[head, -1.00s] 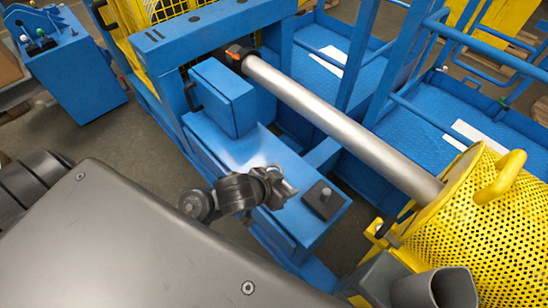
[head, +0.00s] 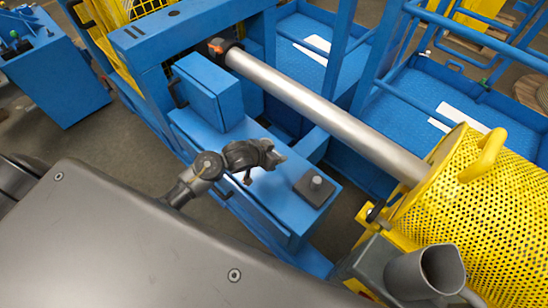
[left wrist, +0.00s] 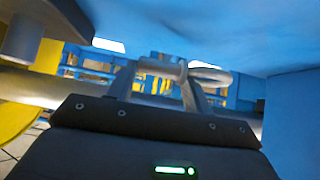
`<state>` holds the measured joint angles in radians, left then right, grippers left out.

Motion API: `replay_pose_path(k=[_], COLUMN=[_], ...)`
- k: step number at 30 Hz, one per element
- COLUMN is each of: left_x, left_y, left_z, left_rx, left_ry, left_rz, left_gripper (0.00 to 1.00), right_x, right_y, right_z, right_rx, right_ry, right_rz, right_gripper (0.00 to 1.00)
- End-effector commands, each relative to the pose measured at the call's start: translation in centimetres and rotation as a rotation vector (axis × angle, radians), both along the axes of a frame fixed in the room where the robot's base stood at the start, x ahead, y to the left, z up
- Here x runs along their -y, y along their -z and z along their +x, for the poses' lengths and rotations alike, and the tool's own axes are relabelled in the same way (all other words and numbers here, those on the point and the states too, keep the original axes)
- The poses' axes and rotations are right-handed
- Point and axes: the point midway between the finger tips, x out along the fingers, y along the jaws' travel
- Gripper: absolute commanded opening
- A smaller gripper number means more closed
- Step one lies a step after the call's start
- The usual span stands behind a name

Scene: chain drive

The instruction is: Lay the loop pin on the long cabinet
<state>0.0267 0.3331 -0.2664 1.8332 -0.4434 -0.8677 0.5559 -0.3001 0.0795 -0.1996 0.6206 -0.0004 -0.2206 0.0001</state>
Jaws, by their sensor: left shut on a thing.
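The long cabinet (head: 233,148) is the low blue body with a flat top in the middle of the head view. My left gripper (head: 276,156) is over its top, left of a small black block. In the left wrist view my left gripper (left wrist: 165,75) is shut on the loop pin (left wrist: 172,68), a grey bar held across the fingertips. Its pale ring (left wrist: 210,74) sticks out to the right. The blue surface (left wrist: 220,35) fills the top of that view. The gap between pin and cabinet cannot be judged. My right gripper is not in view.
The black block with a knob (head: 317,189) stands on the cabinet's near end. A raised blue box (head: 210,92) stands toward its far end. A steel shaft (head: 330,118) runs behind to a yellow perforated drum (head: 470,210). Bare cabinet top lies between box and block.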

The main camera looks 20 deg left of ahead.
Motion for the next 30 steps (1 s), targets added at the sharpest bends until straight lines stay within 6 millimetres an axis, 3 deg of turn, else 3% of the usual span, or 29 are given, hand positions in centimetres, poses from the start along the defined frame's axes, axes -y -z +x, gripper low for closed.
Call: replay_pose_path(k=[9,22,23,27,30], left_x=[-0.3,-0.2,-0.2,-0.2,-0.2], left_y=[3.4,4.0,4.0,3.9,3.9], left_z=[0.4,0.4,0.4,0.4,0.4], left_rx=[-0.001,0.0,0.0,0.0,0.0], left_ry=[-0.002,-0.001,-0.001,-0.001,-0.001], left_rz=[0.001,0.001,0.001,0.001,0.001], left_gripper=[0.19,0.19,0.54,0.72,0.72], right_x=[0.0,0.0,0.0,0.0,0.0], right_y=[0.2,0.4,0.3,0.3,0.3], right_z=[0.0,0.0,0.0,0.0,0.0], right_rx=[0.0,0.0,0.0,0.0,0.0], right_ry=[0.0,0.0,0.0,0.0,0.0], right_rz=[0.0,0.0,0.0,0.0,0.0], right_gripper=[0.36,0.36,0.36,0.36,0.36])
